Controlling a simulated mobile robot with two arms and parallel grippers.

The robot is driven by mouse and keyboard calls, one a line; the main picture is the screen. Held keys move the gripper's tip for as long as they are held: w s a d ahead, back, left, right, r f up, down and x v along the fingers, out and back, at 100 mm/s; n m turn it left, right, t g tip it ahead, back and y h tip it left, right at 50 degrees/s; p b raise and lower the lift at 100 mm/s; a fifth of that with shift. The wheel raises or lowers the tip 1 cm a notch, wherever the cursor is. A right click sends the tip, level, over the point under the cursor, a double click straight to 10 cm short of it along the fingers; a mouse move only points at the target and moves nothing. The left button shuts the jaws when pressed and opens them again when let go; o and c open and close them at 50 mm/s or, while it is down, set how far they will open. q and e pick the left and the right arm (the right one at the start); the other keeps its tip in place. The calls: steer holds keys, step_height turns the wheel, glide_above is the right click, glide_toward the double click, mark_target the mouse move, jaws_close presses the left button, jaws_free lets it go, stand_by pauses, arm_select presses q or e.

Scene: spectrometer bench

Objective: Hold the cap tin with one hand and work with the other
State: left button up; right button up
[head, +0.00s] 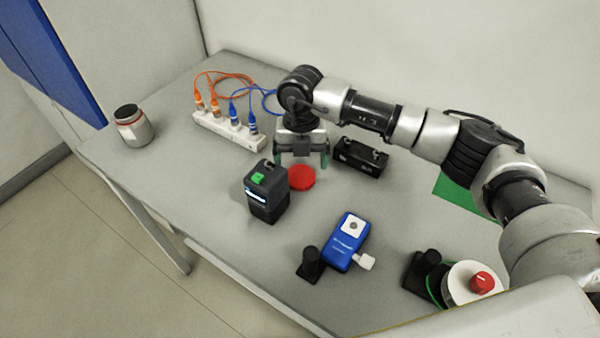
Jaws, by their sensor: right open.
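A low round red tin (301,178), which looks like the cap tin, sits on the grey bench (215,187) just right of a dark box with a green top. My right gripper (302,163) points down just behind the red tin, its two fingers apart with nothing seen between them. Whether the fingers touch the tin's far rim cannot be told. My left gripper is not in view.
The dark box (266,192) stands close left of the tin. A black block (361,158) is behind right, a blue device (344,241) in front. A white power strip (228,131) with orange and blue cables lies behind left. A jar (133,127) stands at the left edge.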

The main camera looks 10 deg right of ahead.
mark_target(300, 175)
steer(key=shift+s+a+f+p, duration=0.15)
steer(key=shift+f+p, duration=0.25)
steer(key=shift+f, duration=1.55)
steer(key=shift+c, duration=0.3)
steer(key=c, duration=0.7)
